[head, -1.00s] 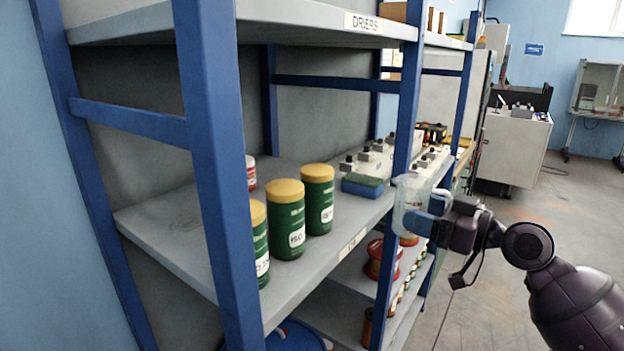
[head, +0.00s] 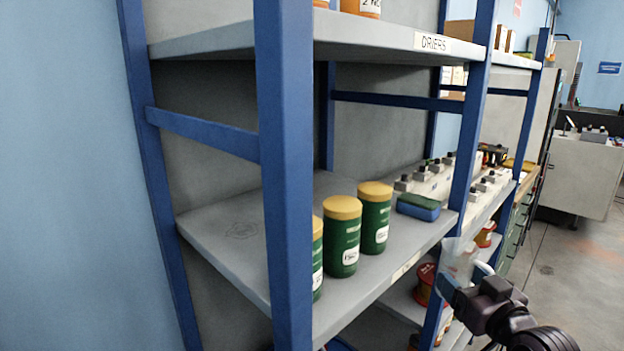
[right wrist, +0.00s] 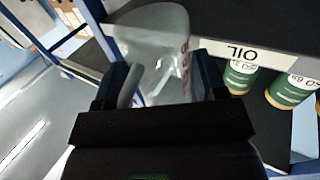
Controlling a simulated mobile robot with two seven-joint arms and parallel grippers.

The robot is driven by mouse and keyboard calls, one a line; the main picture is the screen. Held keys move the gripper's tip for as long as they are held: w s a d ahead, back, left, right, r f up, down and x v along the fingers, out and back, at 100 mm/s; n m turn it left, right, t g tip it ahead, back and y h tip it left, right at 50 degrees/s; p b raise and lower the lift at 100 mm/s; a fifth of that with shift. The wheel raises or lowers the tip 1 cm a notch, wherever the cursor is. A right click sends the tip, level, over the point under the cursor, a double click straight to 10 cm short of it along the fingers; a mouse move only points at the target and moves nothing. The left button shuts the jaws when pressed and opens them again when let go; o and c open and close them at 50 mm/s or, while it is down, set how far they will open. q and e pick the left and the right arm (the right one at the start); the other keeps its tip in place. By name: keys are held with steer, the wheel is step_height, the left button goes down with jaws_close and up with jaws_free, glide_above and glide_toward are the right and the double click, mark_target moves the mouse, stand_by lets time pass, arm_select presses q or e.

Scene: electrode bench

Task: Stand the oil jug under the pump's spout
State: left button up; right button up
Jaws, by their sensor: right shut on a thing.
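The oil jug (head: 460,256) is a clear, translucent vessel beside the shelf's blue front post, off to the right. My right gripper (head: 450,286) is shut on it. In the right wrist view the jug (right wrist: 152,42) shows between the two fingers (right wrist: 160,88), with its grey handle at the left finger and red marks on its side. Whether it touches the shelf or post is unclear. I cannot make out the pump or its spout in these views. My left gripper is out of view.
The middle shelf (head: 235,250) holds green cans with yellow lids (head: 342,235) and a blue-green sponge (head: 418,207). A blue post (head: 284,180) stands in front. The shelf edge in the wrist view bears an OIL label (right wrist: 235,53). Open floor (head: 570,270) lies right.

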steer(key=s+a+f+m+h, duration=0.2)
steer(key=s+a+f+h, duration=0.2)
steer(key=s+f, duration=0.3)
steer(key=shift+a+f+m+t, duration=0.35)
steer(key=shift+a+f, duration=0.55)
steer(key=shift+f, duration=0.9)
